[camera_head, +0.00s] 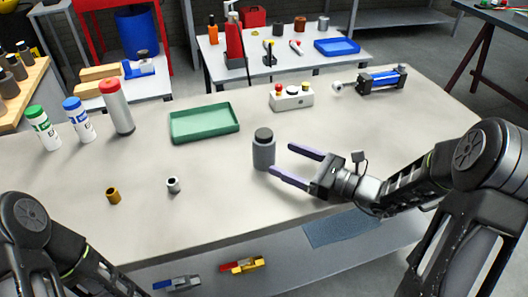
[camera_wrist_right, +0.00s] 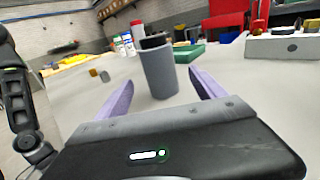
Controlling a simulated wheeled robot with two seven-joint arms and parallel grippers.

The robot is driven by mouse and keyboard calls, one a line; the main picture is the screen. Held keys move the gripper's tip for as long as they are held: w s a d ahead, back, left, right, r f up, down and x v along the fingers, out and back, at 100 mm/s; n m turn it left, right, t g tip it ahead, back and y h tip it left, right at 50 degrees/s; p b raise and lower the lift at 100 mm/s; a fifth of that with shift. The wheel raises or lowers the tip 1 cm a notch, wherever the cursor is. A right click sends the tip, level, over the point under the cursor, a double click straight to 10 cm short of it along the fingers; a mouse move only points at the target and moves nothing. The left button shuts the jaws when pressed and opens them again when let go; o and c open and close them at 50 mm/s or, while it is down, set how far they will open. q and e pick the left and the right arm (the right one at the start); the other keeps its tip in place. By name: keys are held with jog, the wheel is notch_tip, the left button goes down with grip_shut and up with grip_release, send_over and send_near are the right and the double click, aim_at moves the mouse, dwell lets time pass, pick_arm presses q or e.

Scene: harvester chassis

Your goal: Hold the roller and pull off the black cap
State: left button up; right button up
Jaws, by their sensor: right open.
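The roller (camera_head: 263,154) is a grey upright cylinder standing on the light workbench, with a black cap (camera_head: 263,134) on its top. My right gripper (camera_head: 280,159) is open and empty just to the right of the roller, its two purple fingers pointing at it. In the right wrist view the roller (camera_wrist_right: 159,75) stands between the lines of the two fingers, apparently just beyond or at their tips; the cap (camera_wrist_right: 155,41) shows on top. I cannot tell if a finger touches it. My left arm shows at the lower left, but its gripper is out of view.
A green tray (camera_head: 205,124) and a control box with buttons (camera_head: 291,98) stand behind the roller. A small grey ring (camera_head: 173,185) and a brass ring (camera_head: 113,196) lie to its left. A red-capped cylinder (camera_head: 117,108) and bottles stand farther left. The bench front is clear.

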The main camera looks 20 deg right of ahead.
aim_at(274, 154)
jog(key=x, duration=0.6)
jog(key=shift+s, duration=0.1)
jog(key=shift+c, duration=0.6)
grip_shut()
dwell(0.5)
